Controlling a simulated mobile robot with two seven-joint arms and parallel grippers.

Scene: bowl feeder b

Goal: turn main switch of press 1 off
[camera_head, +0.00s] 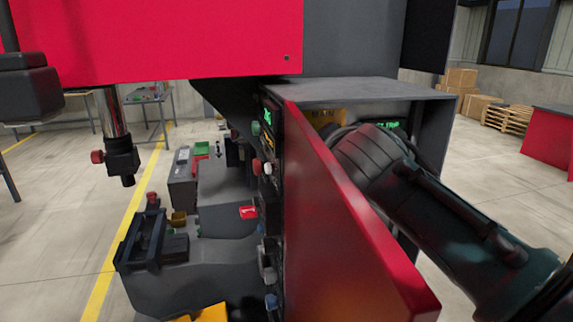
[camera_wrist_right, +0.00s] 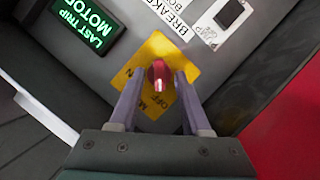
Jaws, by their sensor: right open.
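The main switch is a small red knob (camera_wrist_right: 159,76) on a yellow plate (camera_wrist_right: 157,48) in the right wrist view. The plate carries the words ON and OFF, partly covered by my fingers. A pale mark shows on the knob's lower part; I cannot tell which word it points to. My right gripper (camera_wrist_right: 157,84) is open, one finger on each side of the knob, with a narrow gap to each. In the head view my right arm reaches into the open cabinet (camera_head: 375,88); the yellow plate (camera_head: 326,116) is partly visible there, and the knob and fingers are hidden. My left gripper is out of view.
The red cabinet door (camera_head: 345,215) stands open just left of my right arm. A lit green display (camera_wrist_right: 88,22) and a black rocker switch (camera_wrist_right: 230,13) sit near the plate. Feeder equipment (camera_head: 190,215) stands left of the door. Pallets (camera_head: 508,118) and boxes lie far right.

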